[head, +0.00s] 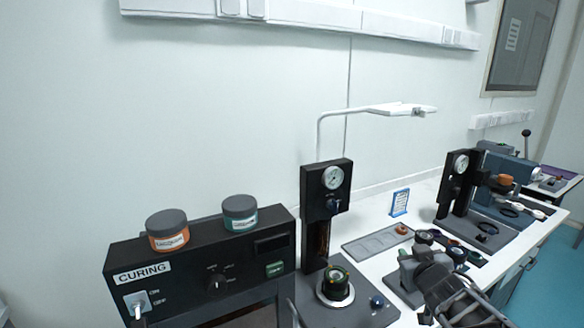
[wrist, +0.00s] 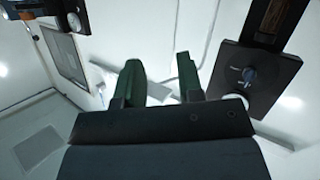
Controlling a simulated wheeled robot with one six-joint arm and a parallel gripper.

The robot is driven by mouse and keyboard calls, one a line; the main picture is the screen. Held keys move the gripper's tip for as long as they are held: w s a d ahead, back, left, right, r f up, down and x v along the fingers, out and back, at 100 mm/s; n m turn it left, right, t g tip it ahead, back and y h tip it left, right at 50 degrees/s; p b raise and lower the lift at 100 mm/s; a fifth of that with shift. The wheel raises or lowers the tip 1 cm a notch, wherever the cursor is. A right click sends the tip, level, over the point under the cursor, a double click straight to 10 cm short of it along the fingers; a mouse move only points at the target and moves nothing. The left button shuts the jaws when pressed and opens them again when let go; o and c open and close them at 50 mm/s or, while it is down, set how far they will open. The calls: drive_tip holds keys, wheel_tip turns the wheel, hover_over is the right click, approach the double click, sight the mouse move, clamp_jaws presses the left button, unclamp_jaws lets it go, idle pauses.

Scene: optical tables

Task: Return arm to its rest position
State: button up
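My gripper (wrist: 159,66) shows in the wrist view with its two dark green fingers apart. Only pale wall and a small part of the room show between them, so it is open and empty. In the head view, dark grey parts that look like my arm cover the lower right of the bench. I cannot make out the fingers there.
A black curing oven (head: 218,277) carries an orange-labelled jar (head: 167,232) and a teal-labelled jar (head: 240,215). A black gauge press (head: 316,212) stands beside it, with a white lamp (head: 398,109) behind. Another gauge press (head: 457,180) stands at right.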

drive_tip(key=s+a+f+m+g+h, duration=0.1)
drive_tip(key=s+a+f+m+g, duration=0.15)
drive_tip(key=s+f+g, duration=0.6)
drive_tip(key=s+a+n+g+y, duration=0.1)
drive_tip(key=s+a+g+y, duration=0.1)
drive_tip(key=s+a, duration=0.4)
drive_tip(key=a+y, duration=0.1)
drive_tip(key=a, duration=0.3)
drive_tip(key=shift+s+r, duration=0.15)
drive_tip(key=shift+s, duration=0.25)
